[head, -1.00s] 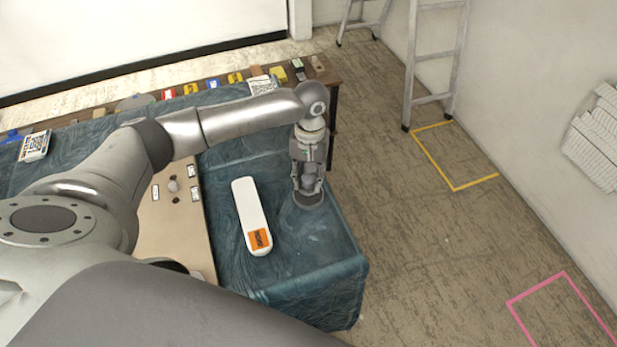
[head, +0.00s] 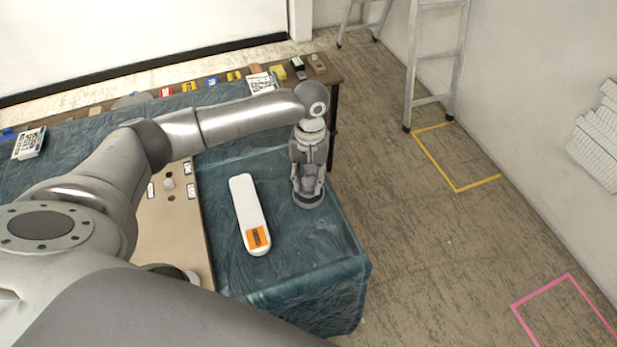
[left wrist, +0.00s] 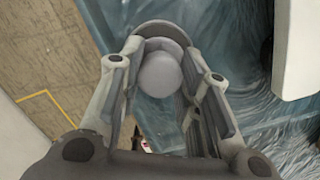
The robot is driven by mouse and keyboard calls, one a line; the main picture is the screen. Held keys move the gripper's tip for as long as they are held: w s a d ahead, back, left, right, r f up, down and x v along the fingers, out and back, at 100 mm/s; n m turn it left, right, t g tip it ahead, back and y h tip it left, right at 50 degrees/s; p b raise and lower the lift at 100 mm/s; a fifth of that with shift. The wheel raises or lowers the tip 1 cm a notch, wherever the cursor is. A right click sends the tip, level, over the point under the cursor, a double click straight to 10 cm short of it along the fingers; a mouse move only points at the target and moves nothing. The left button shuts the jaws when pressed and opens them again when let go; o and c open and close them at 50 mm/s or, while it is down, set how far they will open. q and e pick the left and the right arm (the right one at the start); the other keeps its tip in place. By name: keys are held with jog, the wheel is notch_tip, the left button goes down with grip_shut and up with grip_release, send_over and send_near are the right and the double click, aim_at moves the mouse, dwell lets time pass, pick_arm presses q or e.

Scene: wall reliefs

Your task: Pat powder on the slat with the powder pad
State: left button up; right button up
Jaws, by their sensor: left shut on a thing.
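The slat is a long white bar (head: 245,207) with rounded ends and an orange label near its front end. It lies on the blue cloth, and part of it shows at the upper right of the left wrist view (left wrist: 296,45). My left gripper (head: 308,190) points down to the right of the slat. It is shut on the powder pad, a dark round disc (head: 308,203) with a grey knob (left wrist: 160,74) between the fingers. The pad is apart from the slat, at or just above the cloth; I cannot tell which. The pad's underside is hidden. My right gripper is not in view.
The blue cloth (head: 310,265) covers the table, with bare cloth in front of the pad. A tan board (head: 172,225) with small fittings lies left of the slat. Several small items line the far edge. A ladder (head: 436,60) stands beyond the table.

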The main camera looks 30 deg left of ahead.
aim_at(309, 180)
pick_arm(q)
jog(key=shift+f, duration=0.55)
dwell(0.4)
jog(key=shift+p, duration=0.35)
dwell(1.3)
jog(key=shift+s+f, duration=0.1)
jog(key=shift+s, duration=0.05)
dwell(1.2)
jog(key=shift+p, duration=0.35)
notch_tip(309, 180, up, 7)
jog(key=p, duration=0.9)
dwell(0.6)
